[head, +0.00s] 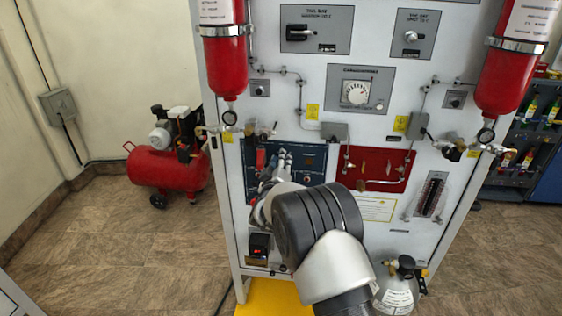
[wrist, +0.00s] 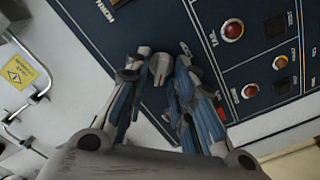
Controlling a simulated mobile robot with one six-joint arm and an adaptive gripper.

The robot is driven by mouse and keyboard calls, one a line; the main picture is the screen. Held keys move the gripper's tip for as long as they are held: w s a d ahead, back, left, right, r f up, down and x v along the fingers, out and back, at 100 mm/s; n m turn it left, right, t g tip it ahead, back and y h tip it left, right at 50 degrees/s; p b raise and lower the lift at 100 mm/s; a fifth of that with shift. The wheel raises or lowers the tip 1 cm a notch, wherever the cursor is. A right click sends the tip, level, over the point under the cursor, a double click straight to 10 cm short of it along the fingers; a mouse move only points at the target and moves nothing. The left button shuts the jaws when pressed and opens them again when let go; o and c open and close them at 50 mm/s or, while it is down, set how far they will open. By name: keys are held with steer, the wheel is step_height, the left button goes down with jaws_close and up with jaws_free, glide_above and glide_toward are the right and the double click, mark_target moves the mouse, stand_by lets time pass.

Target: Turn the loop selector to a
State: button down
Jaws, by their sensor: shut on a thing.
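My gripper (head: 276,166) is at the dark blue panel (head: 315,160) on the lower left of the trainer board. In the wrist view, the two fingers of my gripper (wrist: 158,78) stand on either side of a small grey knob (wrist: 161,66) on that blue panel, and they are shut on it. The fingers hide the sides of the knob and any marks around it. I cannot read a loop selector label or a position letter. In the head view my arm and gripper cover the knob.
Red indicators (wrist: 232,31) sit right of the fingers, with an amber one (wrist: 280,62) nearby. A red handle (head: 260,158) is left of my gripper. A red panel (head: 378,168) lies right. Red cylinders (head: 225,60) flank the board. A gas bottle (head: 397,293) stands low right.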

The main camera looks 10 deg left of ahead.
steer(key=c, duration=1.7)
jaws_free()
steer(key=s, duration=1.2)
steer(key=shift+a, duration=0.25)
